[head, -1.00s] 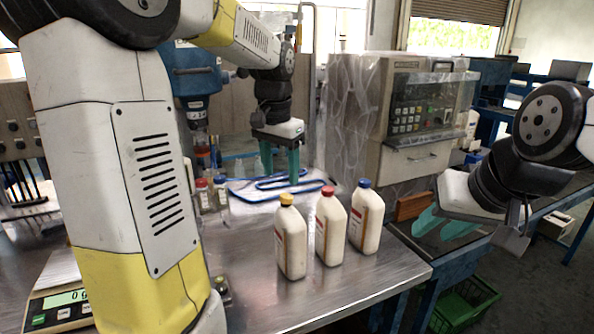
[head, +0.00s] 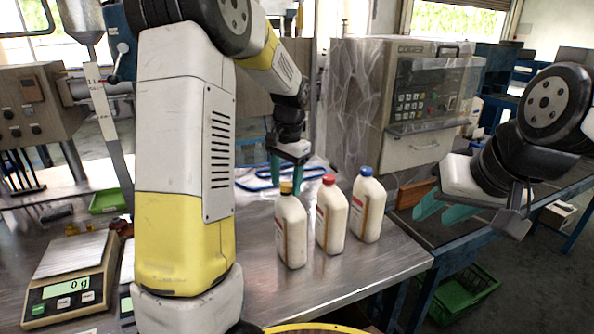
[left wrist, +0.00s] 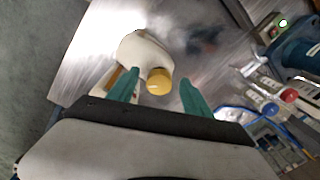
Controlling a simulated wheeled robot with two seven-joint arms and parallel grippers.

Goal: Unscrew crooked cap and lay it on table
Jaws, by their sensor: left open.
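Three cream bottles stand upright in a row on the metal table (head: 340,290). The left bottle (head: 291,235) has a yellow cap (head: 286,187), the middle one (head: 331,220) a red cap (head: 329,179), the right one (head: 368,210) a blue cap (head: 366,171). I cannot clearly tell which cap is crooked. My left gripper (head: 288,175) is open and empty, fingers pointing down by the yellow cap. In the left wrist view, the yellow cap (left wrist: 159,82) lies between the spread green fingers (left wrist: 160,92), apart from both. My right gripper (head: 443,209) is open and empty beyond the table's right edge.
A scale (head: 65,280) reading 0 g and a green tray (head: 108,201) are on the left. A blue-edged tray (head: 250,182) lies behind the bottles. A machine with a keypad (head: 420,110) stands behind right. A green crate (head: 465,297) sits below, right of the table.

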